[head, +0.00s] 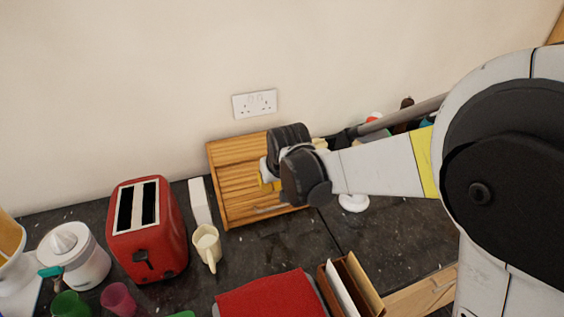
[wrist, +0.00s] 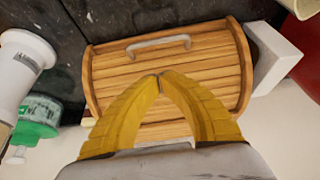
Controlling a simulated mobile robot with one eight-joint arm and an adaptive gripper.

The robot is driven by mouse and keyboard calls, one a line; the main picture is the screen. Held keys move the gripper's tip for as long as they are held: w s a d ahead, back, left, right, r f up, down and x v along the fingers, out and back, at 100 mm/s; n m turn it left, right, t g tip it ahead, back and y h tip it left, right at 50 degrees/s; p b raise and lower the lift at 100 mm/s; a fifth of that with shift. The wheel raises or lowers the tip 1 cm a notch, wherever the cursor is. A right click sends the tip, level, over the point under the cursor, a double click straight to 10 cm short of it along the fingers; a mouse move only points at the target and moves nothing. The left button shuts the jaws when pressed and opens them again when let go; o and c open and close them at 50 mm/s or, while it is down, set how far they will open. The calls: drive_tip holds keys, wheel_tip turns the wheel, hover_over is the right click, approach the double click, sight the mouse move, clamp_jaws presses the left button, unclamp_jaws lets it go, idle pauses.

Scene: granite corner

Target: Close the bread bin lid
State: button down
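The wooden bread bin (head: 228,165) stands against the back wall, partly hidden in the head view by my arm. Its slatted lid (wrist: 110,72) faces my gripper in the wrist view and appears drawn down over the front. The metal handle (wrist: 158,42) lies near the bin's front edge, and it also shows in the head view (head: 270,209). I cannot tell whether a thin gap is left under the lid. My gripper's yellow fingers (wrist: 160,76) meet at the tips, with nothing between them. They are over the lid, behind the handle; contact is unclear.
A red toaster (head: 150,230), a white block (head: 200,202) and a cream jug (head: 207,246) stand left of the bin. A white juicer (head: 75,255) is further left. A red item (head: 270,297) lies in front. Dark counter is clear just before the bin.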

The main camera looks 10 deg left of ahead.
sight(276, 207)
drive_tip(key=shift+s+d+f+b, duration=0.1)
drive_tip(key=shift+s+f+b, duration=0.1)
drive_tip(key=shift+f, duration=0.55)
drive_tip(key=shift+s+d+f+b, duration=0.1)
drive_tip(key=shift+f+b, duration=0.1)
drive_tip(key=shift+f, duration=0.6)
drive_tip(key=shift+s+f+b, duration=0.1)
drive_tip(key=shift+f+b, duration=0.1)
drive_tip(key=shift+f, duration=0.55)
drive_tip(key=shift+s+d+f+b, duration=0.15)
drive_tip(key=shift+s+f+b, duration=0.1)
drive_tip(key=shift+f+b, duration=0.35)
drive_tip(key=shift+s+d+f+b, duration=0.1)
drive_tip(key=shift+s+f+b, duration=0.15)
drive_tip(key=shift+f+b, duration=0.25)
drive_tip(key=shift+r, duration=0.1)
